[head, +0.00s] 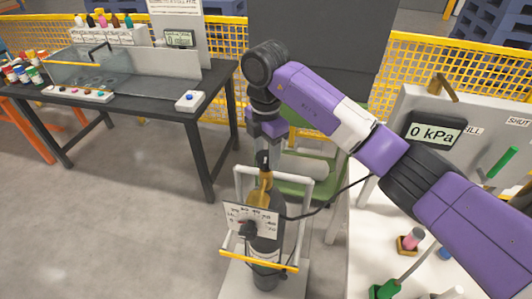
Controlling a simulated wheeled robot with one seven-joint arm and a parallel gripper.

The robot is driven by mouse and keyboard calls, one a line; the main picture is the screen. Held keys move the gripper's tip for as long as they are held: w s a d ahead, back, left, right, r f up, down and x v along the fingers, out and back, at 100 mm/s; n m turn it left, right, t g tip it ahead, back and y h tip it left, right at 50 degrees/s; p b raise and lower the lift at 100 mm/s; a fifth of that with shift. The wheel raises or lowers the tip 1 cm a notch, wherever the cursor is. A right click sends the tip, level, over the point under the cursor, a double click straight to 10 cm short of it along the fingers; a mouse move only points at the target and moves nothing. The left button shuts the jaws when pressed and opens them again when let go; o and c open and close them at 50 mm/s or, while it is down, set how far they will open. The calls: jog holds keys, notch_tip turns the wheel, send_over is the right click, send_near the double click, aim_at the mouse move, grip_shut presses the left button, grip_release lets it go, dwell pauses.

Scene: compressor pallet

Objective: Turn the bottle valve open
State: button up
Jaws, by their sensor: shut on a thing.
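A dark gas bottle (268,250) stands upright in a white frame with a yellow bar, below the middle of the head view. A brass bottle valve (259,196) sits at its top. My gripper (265,172) points down from my purple arm onto the top of the valve. It is shut on the valve; the exact grip and the valve's turn angle are hard to see.
A white panel at the right carries a display (434,132) reading 0 kPa and a green lever (501,162). A black hose (325,206) runs right from the bottle. A dark workbench (150,99) stands at the left, and grey floor (130,230) is clear in front.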

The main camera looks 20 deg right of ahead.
aim_at(266, 156)
jog(key=n, duration=0.6)
jog(key=shift+b, duration=0.35)
jog(key=n+b, duration=0.2)
jog(key=n, duration=0.3)
jog(key=shift+n, duration=0.3)
jog(key=n+b, duration=0.2)
jog(key=n, duration=0.3)
jog(key=n+b, duration=0.2)
jog(key=n, duration=0.4)
jog(key=shift+r, duration=0.1)
jog(key=o, duration=1.4)
jog(key=shift+c, duration=0.2)
jog(key=shift+r+b, duration=0.7)
jog(key=shift+r, duration=3.2)
